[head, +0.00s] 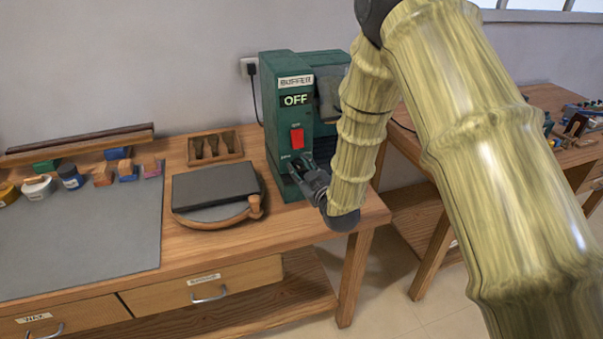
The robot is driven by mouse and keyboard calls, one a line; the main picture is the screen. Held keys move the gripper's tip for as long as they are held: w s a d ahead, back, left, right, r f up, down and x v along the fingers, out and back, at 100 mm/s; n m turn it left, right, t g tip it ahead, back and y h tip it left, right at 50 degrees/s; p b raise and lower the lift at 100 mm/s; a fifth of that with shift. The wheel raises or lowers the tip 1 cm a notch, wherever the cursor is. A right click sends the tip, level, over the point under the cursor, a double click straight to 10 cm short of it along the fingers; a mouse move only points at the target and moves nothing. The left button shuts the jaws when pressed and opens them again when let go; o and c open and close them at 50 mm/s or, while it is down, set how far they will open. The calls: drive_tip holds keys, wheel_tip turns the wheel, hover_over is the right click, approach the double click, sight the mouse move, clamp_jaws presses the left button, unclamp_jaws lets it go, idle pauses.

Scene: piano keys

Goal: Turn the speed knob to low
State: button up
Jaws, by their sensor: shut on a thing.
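The green buffer machine (276,112) stands at the right end of the wooden bench. Its front carries a "BUFFER" label, a display reading "OFF" (296,100) and a red switch (297,138). The speed knob is hidden behind my gripper, below a small label (285,158) on the lower front. My gripper (296,167) is against that lower front, shut on what appears to be the speed knob. The knob's setting cannot be seen.
A round wooden board with a dark slab (215,187) lies left of the machine. A small wooden tray (214,147) sits behind it. A grey mat (90,230) with jars and blocks is further left. A second bench (550,100) stands at right.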

drive_tip(key=shift+n+b, duration=0.55)
drive_tip(key=shift+n, duration=0.55)
drive_tip(key=o, duration=1)
drive_tip(key=shift+s, duration=0.1)
drive_tip(key=shift+s, duration=0.2)
drive_tip(key=shift+r+v, duration=0.1)
drive_tip(key=shift+v, duration=1.75)
drive_tip(key=shift+r+v, duration=0.15)
drive_tip(key=shift+v, duration=1.75)
